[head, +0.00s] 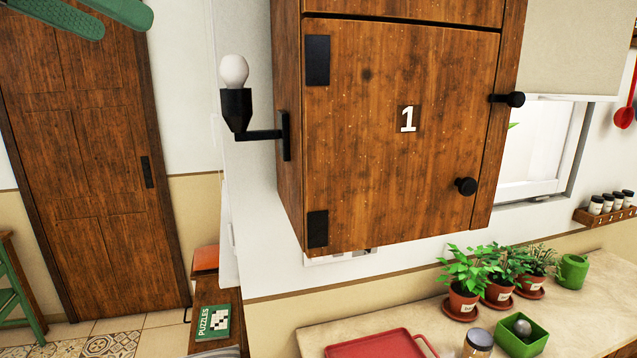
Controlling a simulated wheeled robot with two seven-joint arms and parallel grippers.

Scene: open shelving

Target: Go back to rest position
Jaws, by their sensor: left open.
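My left gripper (122,25) shows at the top left corner of the head view. Its two green fingers are apart and nothing is between them. It hangs in the air in front of the brown wooden door, left of the wall cabinet and well above the counter. The rest of the left arm is out of the picture. My right gripper and arm are not in view.
A wooden cabinet (375,150) marked 1 is shut on the wall. A bulb lamp (234,75) sticks out at its left. Below, a counter (555,310) holds a red tray (375,345), a green box (522,345) and potted plants (463,280). Free air surrounds the gripper.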

